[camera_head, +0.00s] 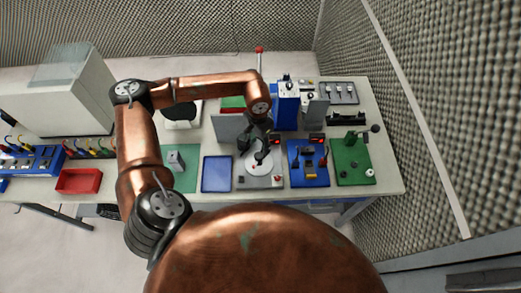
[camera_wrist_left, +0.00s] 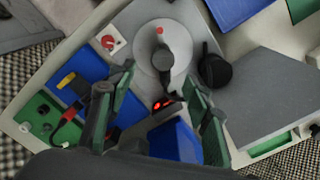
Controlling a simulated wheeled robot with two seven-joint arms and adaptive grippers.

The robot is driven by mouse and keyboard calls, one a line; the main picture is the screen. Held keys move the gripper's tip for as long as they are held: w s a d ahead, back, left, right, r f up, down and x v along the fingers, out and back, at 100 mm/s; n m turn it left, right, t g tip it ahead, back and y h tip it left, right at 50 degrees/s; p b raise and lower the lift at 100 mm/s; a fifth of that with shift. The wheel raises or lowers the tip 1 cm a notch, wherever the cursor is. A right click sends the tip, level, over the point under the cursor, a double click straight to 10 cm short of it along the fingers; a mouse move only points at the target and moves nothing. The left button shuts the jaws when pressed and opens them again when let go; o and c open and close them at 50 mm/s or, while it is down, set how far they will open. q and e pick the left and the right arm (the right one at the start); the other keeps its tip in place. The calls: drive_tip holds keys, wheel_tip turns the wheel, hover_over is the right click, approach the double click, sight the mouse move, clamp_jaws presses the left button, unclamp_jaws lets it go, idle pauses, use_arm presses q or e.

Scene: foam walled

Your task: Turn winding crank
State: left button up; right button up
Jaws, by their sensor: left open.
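A grey plate carries a pale round disc (camera_head: 259,163) with a dark crank arm across it and a red mark near its rim. In the left wrist view the disc (camera_wrist_left: 149,48) lies ahead, beyond the fingertips, and the dark crank arm (camera_wrist_left: 164,62) reaches from its middle toward my fingers. My left gripper (camera_head: 262,147) is above the disc's far side. In the left wrist view its two green-padded fingers (camera_wrist_left: 160,102) are spread apart, and the crank's near end shows between them. I cannot tell if they touch it. My right gripper is not in view.
A blue plate with parts (camera_head: 308,164) and a green plate with parts (camera_head: 353,162) stand right of the disc. An empty blue tray (camera_head: 216,174) is to its left. A tall blue block (camera_head: 286,112) and an upright grey panel (camera_head: 229,128) stand behind. A foam wall bounds the right.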

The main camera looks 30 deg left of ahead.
sight(259, 155)
use_arm(q)
drive_tip(key=shift+a+f, duration=0.3)
wheel_tip(259, 155, down, 7)
drive_tip(key=shift+d+f+p, duration=0.1)
drive_tip(key=shift+d+p, duration=0.05)
drive_tip(key=shift+p, duration=0.65)
drive_tip(key=c, duration=1.1)
drive_tip(key=shift+c, duration=0.2)
drive_tip(key=shift+b, duration=0.3)
